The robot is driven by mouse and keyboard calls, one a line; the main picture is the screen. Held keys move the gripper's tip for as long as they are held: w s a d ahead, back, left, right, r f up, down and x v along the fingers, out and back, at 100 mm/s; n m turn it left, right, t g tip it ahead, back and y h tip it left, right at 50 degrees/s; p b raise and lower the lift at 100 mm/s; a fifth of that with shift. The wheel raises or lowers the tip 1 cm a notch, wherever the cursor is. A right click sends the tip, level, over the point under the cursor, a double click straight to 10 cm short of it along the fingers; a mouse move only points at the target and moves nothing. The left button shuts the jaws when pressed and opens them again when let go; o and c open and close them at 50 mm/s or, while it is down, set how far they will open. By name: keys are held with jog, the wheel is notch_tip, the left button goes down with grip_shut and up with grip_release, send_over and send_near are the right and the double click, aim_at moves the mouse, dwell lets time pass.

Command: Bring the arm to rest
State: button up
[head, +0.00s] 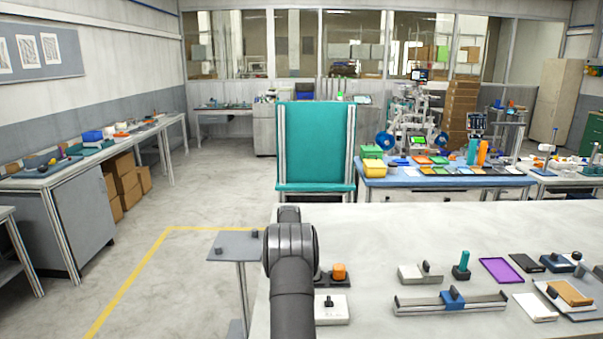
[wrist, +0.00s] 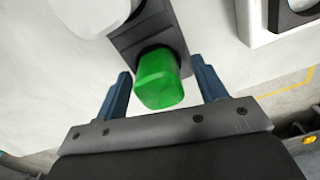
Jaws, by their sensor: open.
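My gripper (wrist: 160,68) is open in the wrist view, with one blue finger at each side of the picture's middle. A green block (wrist: 160,85) with rounded edges shows between the two fingers, with a gap on each side. It stands at the end of a dark grey base (wrist: 128,40). I cannot tell how far the block is from the fingertips in depth. In the head view my dark arm (head: 291,270) rises from the bottom edge at the worktable, and its gripper end is hidden.
The white worktable (head: 400,235) holds an orange block (head: 339,271), a rail with a blue slider (head: 451,301), a purple tray (head: 501,271) and a teal peg (head: 463,261). A teal panel (head: 316,145) stands behind it.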

notch_tip(320, 180, up, 12)
jog(key=shift+w+f, duration=0.15)
jog(key=shift+f, duration=0.05)
notch_tip(320, 180, down, 12)
jog(key=shift+f, duration=0.15)
notch_tip(320, 180, up, 9)
jog(key=shift+r, duration=0.15)
jog(key=s+d+r, duration=0.2)
jog(key=s+d, duration=0.5)
jog(key=s, duration=0.4)
jog(key=s+d+r, duration=0.3)
jog(key=s+d, duration=0.3)
jog(key=s, duration=0.4)
jog(key=w+a+f, duration=0.2)
jog(key=a, duration=0.1)
jog(key=w+a+f, duration=0.1)
jog(key=a+f, duration=0.1)
jog(key=a, duration=0.1)
jog(key=w+a+f, duration=0.2)
jog(key=a+f, duration=0.1)
jog(key=shift+w+a, duration=0.35)
jog(key=shift+w+a+f, duration=0.1)
jog(key=shift+a+f, duration=0.1)
jog(key=shift+f, duration=1.25)
